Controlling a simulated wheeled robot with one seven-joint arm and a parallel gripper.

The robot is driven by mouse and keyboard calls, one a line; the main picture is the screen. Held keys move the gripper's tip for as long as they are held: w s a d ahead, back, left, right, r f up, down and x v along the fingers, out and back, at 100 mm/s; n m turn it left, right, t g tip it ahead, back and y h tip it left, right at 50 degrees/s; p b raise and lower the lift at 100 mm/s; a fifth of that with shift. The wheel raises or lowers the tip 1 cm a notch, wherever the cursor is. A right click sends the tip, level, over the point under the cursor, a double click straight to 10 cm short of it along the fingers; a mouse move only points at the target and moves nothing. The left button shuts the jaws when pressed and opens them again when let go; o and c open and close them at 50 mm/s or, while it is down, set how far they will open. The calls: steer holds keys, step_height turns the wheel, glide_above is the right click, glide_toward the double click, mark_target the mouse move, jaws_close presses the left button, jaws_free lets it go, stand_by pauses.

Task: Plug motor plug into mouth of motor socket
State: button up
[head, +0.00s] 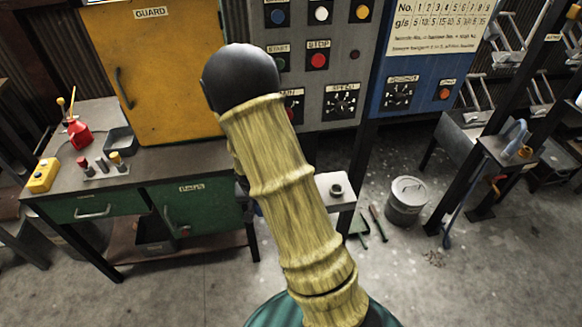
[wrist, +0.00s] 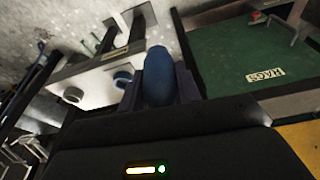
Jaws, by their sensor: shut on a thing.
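In the wrist view my gripper (wrist: 159,90) is shut on a blue, round-ended thing (wrist: 158,72), likely the motor plug. It stands between the two dark fingers, and its lower part is hidden by the gripper body. To its left is a pale surface with round blue-grey fittings, one near (wrist: 124,77) and one farther left (wrist: 72,95). I cannot tell whether either is the motor socket. The plug looks apart from both. In the head view my sleeved arm hides the gripper and plug. A pale box (head: 325,181) with a dark round fitting (head: 337,190) stands just right of my arm.
A green-fronted bench (head: 85,210) stands left, with a red oil can (head: 78,132) on top. An orange guard door (head: 170,75) and control panels (head: 320,65) stand behind. A lidded bin (head: 408,200) and loose tools (head: 375,222) are on the floor. The right foreground floor is clear.

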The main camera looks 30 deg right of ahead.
steer(key=w+d+r+n+p, duration=0.1)
steer(key=w+d+n+p, duration=0.1)
steer(key=d, duration=0.4)
steer(key=w+d+r+n+y+p, duration=0.1)
steer(key=w+d+r+n+p, duration=0.1)
steer(key=d, duration=0.4)
steer(key=shift+w+d+r+t+p, duration=0.15)
steer(key=shift+d+r+t+p, duration=0.15)
steer(key=shift+p, duration=0.4)
steer(key=shift+f, duration=0.1)
steer(key=shift+f+b, duration=2.2)
steer(key=shift+f, duration=0.65)
steer(key=shift+f+b, duration=0.95)
steer(key=shift+f, duration=0.7)
steer(key=o, duration=0.7)
steer(key=o, duration=0.5)
